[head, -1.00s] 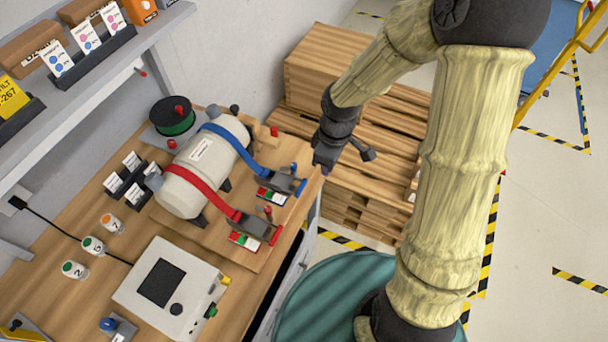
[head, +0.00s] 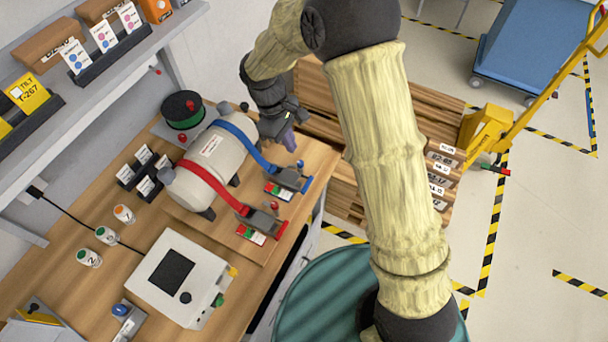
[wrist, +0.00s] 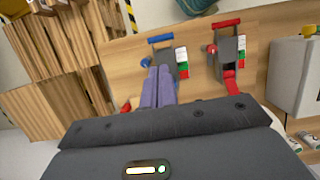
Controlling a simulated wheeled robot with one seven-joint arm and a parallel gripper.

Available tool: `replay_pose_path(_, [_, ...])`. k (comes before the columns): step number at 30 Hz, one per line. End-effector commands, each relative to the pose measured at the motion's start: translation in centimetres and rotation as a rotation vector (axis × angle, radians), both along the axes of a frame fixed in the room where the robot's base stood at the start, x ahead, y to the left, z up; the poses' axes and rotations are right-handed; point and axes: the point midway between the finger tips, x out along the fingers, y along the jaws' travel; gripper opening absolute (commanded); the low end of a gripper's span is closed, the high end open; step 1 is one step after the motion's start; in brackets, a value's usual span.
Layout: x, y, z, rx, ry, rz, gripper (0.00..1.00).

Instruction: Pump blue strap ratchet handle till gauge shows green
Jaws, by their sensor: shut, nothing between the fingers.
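The blue strap (head: 238,133) runs over a beige tank to its dark ratchet (head: 287,177), which ends in a blue crossbar handle (head: 306,184). The ratchet (wrist: 166,52) and blue crossbar (wrist: 160,39) also show in the wrist view. Beside the ratchet is a small red, green and white gauge block (head: 278,191), also in the wrist view (wrist: 182,62); its reading is too small to tell. My gripper (head: 288,140) is shut and empty, above the board just behind the blue ratchet. In the wrist view its purple fingers (wrist: 158,84) overlap part of the ratchet; contact cannot be told.
A red strap (head: 212,186) with a similar ratchet (head: 264,220) and gauge lies close by. The beige tank (head: 208,160) and a green spool (head: 182,110) stand behind. A control box (head: 178,280) sits at the front. Wooden pallets (head: 420,95) stand beyond the bench.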

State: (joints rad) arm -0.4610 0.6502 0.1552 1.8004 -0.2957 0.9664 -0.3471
Motion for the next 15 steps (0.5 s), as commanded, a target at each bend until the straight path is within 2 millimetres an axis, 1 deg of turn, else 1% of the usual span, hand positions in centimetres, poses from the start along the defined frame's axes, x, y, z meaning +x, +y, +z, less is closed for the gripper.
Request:
replay_pose_path(4, [-0.2,-0.3,-0.8,-0.003,0.003,-0.001,0.0])
replay_pose_path(7, [-0.3,-0.6,-1.8,-0.003,0.004,0.0,0.0])
replay_pose_path(15, [-0.9,-1.8,-6.2,-0.004,0.006,0.001,0.0])
